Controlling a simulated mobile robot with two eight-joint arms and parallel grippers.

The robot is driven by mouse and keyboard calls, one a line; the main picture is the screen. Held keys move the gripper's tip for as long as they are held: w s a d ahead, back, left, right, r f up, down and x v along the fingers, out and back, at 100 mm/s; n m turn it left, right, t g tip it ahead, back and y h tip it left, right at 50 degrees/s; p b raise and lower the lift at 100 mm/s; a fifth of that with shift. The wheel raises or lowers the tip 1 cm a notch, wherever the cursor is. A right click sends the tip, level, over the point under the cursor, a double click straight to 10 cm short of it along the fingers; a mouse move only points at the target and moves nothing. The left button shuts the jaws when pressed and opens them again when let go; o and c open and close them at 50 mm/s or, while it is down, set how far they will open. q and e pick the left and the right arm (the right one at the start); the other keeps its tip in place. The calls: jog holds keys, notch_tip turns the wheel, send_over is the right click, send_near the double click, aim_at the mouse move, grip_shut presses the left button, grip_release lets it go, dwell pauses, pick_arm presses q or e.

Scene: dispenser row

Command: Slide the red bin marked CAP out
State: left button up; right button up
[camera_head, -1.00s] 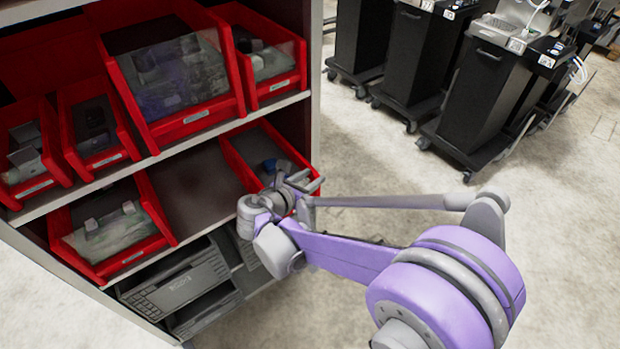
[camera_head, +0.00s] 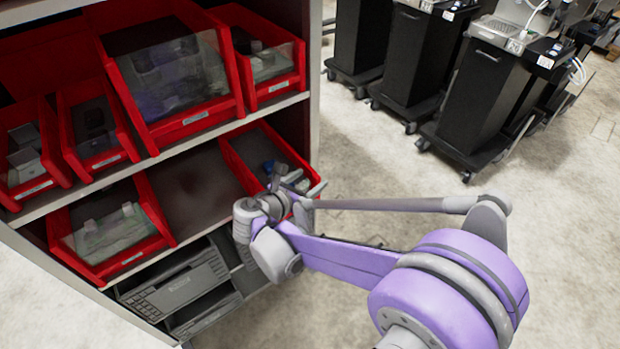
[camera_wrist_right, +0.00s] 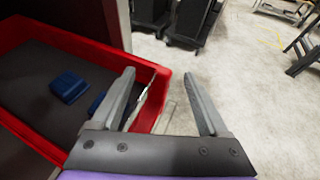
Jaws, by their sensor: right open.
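A red bin (camera_head: 238,160) sits at the right end of the lower shelf, partly hidden behind my right gripper. I cannot read a CAP mark on it. In the right wrist view the bin (camera_wrist_right: 80,44) holds blue pieces (camera_wrist_right: 69,86) on a dark floor. My right gripper (camera_head: 302,184) is at the bin's front end. In the wrist view its jaws (camera_wrist_right: 158,74) are open, one finger on each side of the bin's front edge. I cannot tell if either finger touches it. My left gripper is not in view.
Several other red bins, such as the large one (camera_head: 125,84), fill the upper shelf. Another red bin (camera_head: 166,232) is at the lower left, with bare shelf (camera_head: 196,190) between. Grey crates (camera_head: 178,284) sit below. Black carts (camera_head: 478,95) stand at the back right. The floor (camera_head: 385,160) ahead is clear.

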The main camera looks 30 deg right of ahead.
jog(key=v, duration=1)
jog(key=shift+p, duration=0.4)
jog(key=shift+d+f, duration=0.1)
